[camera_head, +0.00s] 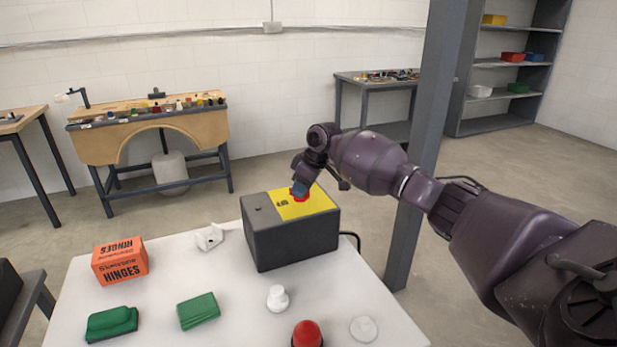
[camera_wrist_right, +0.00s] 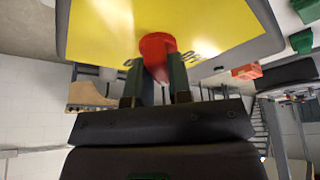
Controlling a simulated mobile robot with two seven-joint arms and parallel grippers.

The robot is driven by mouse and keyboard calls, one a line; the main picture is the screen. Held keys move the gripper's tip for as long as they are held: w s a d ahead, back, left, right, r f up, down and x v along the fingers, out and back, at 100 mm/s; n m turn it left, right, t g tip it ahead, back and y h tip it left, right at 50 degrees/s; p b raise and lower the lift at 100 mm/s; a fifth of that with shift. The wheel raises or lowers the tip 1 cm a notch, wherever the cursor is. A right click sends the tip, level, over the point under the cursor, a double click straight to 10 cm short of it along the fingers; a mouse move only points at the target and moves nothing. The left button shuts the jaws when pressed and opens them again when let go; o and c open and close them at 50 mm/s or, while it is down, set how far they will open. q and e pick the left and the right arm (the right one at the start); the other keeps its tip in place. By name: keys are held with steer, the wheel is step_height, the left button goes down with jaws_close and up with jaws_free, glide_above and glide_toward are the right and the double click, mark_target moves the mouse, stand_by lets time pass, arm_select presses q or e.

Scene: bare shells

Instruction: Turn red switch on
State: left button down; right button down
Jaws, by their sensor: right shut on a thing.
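The red switch (camera_head: 299,196) sits on the yellow top of a dark grey box (camera_head: 290,240) on the white table. My right gripper (camera_head: 303,188) reaches down to it from above, its fingertips at the red part. In the right wrist view, the red switch (camera_wrist_right: 156,45) stands out from the yellow face (camera_wrist_right: 98,30), between the two dark fingers of my right gripper (camera_wrist_right: 156,78). The gripper is shut on it. Dark markings beside the switch are partly hidden by the fingers. I cannot read which setting the switch is in. My left gripper is out of view.
On the white table (camera_head: 200,265) are an orange hinges box (camera_head: 120,262), green items (camera_head: 198,310), a white knob (camera_head: 277,298), a red dome (camera_head: 307,334) and a white disc (camera_head: 364,329). A grey post (camera_head: 425,150) stands close behind my right arm.

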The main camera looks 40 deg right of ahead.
steer(key=shift+a+r+m+h+p, duration=0.1)
steer(key=shift+r+m+h+p, duration=0.3)
steer(key=shift+m+p, duration=0.65)
steer(key=m+p, duration=0.1)
steer(key=p, duration=0.1)
steer(key=m+h+p, duration=0.1)
steer(key=m+p, duration=0.1)
steer(key=p, duration=0.1)
steer(key=m+p, duration=0.1)
steer(key=p, duration=0.1)
steer(key=shift+s+f+m+t+h+p, duration=0.1)
steer(key=shift+f+m+t+h+p, duration=0.15)
steer(key=shift+f+t+h+p, duration=0.05)
steer(key=shift+a+f+m+p, duration=0.1)
steer(key=shift+m+p, duration=0.3)
steer(key=shift+m+h+p, duration=0.4)
steer(key=shift+m+p, duration=0.1)
steer(key=shift+m, duration=0.1)
steer(key=shift+f+m, duration=0.1)
steer(key=shift+m, duration=0.3)
steer(key=shift+m+h+p, duration=0.3)
steer(key=shift+p, duration=0.05)
